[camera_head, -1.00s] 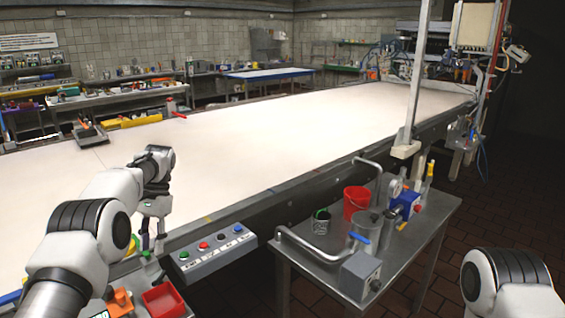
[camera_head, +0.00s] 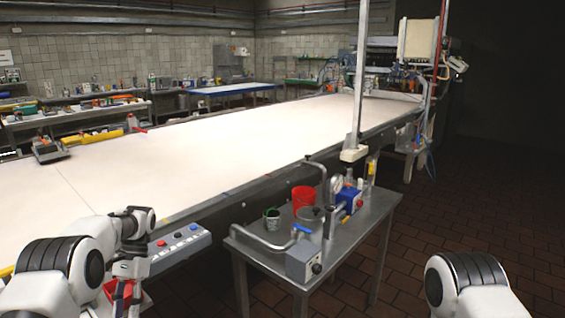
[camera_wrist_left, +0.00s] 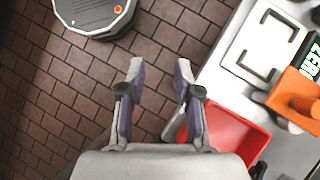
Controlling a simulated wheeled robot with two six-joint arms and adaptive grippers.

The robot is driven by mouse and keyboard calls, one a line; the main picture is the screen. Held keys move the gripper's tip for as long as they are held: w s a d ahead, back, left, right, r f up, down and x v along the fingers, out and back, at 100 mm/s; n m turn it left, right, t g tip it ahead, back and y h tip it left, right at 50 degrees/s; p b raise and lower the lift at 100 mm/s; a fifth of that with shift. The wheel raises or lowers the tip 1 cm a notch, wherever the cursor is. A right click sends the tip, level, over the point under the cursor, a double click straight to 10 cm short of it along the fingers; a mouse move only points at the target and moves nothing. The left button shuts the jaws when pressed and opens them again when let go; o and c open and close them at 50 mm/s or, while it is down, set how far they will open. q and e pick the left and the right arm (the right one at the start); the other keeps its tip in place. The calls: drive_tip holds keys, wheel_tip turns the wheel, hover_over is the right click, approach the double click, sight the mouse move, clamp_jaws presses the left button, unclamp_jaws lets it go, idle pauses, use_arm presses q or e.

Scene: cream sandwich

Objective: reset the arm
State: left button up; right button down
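My left arm comes in from the left in the head view, and its gripper (camera_head: 124,296) hangs down near the bottom edge, beside the control box. In the left wrist view my left gripper (camera_wrist_left: 157,75) points down with its two fingers spread apart and nothing between them. Brick floor (camera_wrist_left: 75,90) shows between and beyond the fingers. My right arm (camera_head: 470,285) shows only as a white and black link at the lower right of the head view. Its gripper is out of the picture.
A red bin (camera_wrist_left: 225,135) lies close beside the left gripper's right finger, with an orange object (camera_wrist_left: 298,98) further right. A control box (camera_head: 178,247) with buttons stands by the long white table (camera_head: 200,160). A metal side table (camera_head: 345,262) holds a red bucket (camera_head: 304,199) and pump gear.

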use_arm(q)
drive_tip(key=s+d+f+g, duration=0.1)
drive_tip(key=s+d+f, duration=0.3)
drive_tip(key=s+f, duration=0.7)
drive_tip(key=s+d+f, duration=0.4)
drive_tip(key=s+f, duration=0.6)
drive_tip(key=s, duration=0.1)
drive_tip(key=s+d+f+n+t+h, duration=0.1)
drive_tip(key=s+d+t, duration=0.1)
drive_tip(key=s, duration=0.7)
drive_tip(key=s+d+f+n+t, duration=0.1)
drive_tip(key=s+d+t, duration=0.1)
drive_tip(key=s, duration=0.7)
drive_tip(key=w+t, duration=0.1)
drive_tip(key=w+n+t, duration=0.1)
drive_tip(key=w, duration=0.1)
drive_tip(key=w+t, duration=0.2)
drive_tip(key=shift+w+a+r+n, duration=0.15)
drive_tip(key=shift+a+r+n, duration=0.1)
drive_tip(key=shift+a+n, duration=0.1)
